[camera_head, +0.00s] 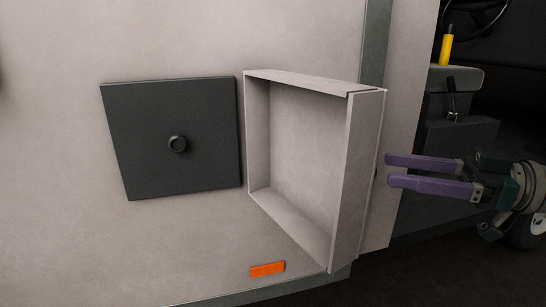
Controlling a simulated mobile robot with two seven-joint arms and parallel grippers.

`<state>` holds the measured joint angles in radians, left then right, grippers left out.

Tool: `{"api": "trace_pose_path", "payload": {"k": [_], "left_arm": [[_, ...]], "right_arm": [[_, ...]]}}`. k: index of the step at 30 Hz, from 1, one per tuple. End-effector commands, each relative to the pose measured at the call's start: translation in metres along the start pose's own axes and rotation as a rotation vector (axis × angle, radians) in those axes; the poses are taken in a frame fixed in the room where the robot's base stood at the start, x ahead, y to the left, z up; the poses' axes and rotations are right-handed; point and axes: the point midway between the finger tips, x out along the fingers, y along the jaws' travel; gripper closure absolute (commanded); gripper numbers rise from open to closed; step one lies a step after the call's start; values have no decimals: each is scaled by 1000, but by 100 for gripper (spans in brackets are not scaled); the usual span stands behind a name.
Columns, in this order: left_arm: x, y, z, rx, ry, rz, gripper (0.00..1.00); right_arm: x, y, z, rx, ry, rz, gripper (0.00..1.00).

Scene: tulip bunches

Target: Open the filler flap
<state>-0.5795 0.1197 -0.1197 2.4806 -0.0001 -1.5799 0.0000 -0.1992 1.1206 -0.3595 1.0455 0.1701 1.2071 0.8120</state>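The filler flap (305,150) is a pale, hollow, box-shaped door on the side of a pale vehicle wall. It stands swung out to the right, with its inner side showing. To its left is the dark square filler recess (125,140), uncovered, with a round black cap (177,144) in its middle. My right gripper (387,170) has purple fingers, spread apart with nothing between them. It comes in from the right, with its fingertips near the flap's free right edge. I cannot tell whether they touch it. My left gripper is not in view.
An orange marker (267,269) sits low on the vehicle wall (60,240), below the flap. At right is a dark area with a yellow handle (446,48) and a grey ledge (458,78). The wall left of the recess is clear.

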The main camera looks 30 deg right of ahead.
Motion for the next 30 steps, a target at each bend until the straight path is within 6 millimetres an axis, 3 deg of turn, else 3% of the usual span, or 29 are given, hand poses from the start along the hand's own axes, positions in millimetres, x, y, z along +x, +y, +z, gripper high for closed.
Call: {"api": "trace_pose_path", "payload": {"k": [3,10,30], "left_arm": [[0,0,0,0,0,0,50],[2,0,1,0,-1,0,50],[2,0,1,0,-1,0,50]], "right_arm": [[-26,-1,3,1,-10,0,31],[-54,-3,3,3,-9,-4,31],[-58,-4,3,4,-9,-6,31]]}}
